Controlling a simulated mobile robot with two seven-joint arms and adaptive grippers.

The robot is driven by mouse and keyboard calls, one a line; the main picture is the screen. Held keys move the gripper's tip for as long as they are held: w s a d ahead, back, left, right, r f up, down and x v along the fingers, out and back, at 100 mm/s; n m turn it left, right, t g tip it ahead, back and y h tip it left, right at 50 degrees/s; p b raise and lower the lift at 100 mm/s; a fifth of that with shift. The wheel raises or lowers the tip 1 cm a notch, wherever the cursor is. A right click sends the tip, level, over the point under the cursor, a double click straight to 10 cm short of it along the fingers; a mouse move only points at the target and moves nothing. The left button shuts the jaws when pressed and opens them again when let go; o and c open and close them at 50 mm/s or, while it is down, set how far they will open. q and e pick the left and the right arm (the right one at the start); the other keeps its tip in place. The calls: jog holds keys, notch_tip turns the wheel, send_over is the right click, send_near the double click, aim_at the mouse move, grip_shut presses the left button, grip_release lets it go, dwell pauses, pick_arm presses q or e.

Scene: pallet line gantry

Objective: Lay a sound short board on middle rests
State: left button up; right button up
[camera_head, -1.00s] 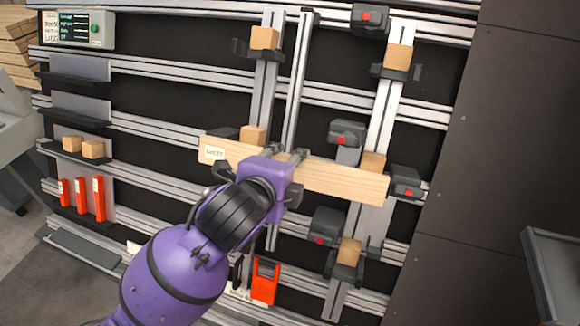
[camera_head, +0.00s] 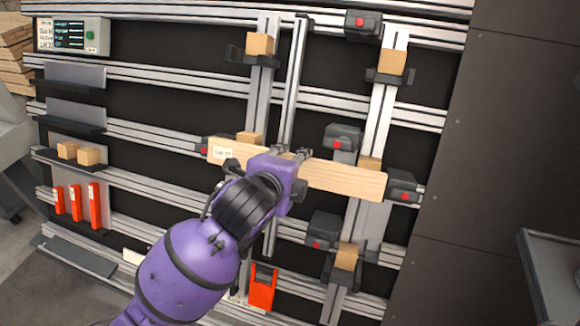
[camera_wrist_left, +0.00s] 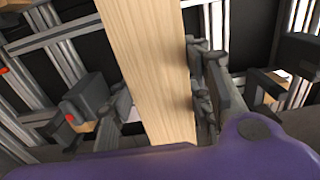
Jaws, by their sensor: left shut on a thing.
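A pale wooden board (camera_head: 345,178) with a white label at its left end lies across the middle of the gantry in the head view. My left gripper (camera_head: 285,160) is shut on it near the middle; the board also fills the centre of the left wrist view (camera_wrist_left: 148,65). The board is in front of a left middle wooden block (camera_head: 250,137) and a right middle block (camera_head: 370,163). Whether it touches them cannot be told. The gripper hides part of the board. My right gripper is not in view.
Dark clamps with red buttons stand close by: one above the board (camera_head: 342,138), one at its right end (camera_head: 404,186) and one below (camera_head: 324,230). Upper blocks (camera_head: 261,44) and (camera_head: 392,62) and a lower block (camera_head: 346,257) sit on rests. A red holder (camera_head: 262,288) hangs below.

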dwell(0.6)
pick_arm(q)
jog(key=b+x, duration=0.1)
jog(key=x, duration=1.1)
dwell(0.6)
jog(key=shift+w+d+f, duration=0.15)
jog(key=shift+w+f, duration=0.1)
jog(key=shift+w, duration=0.1)
dwell(0.6)
jog(key=shift+s+f+p, duration=0.15)
jog(key=shift+f+p, duration=0.15)
jog(key=shift+p, duration=0.05)
dwell(1.0)
jog(key=o, duration=1.4)
jog(key=shift+o, duration=0.2)
jog(key=shift+f, duration=0.1)
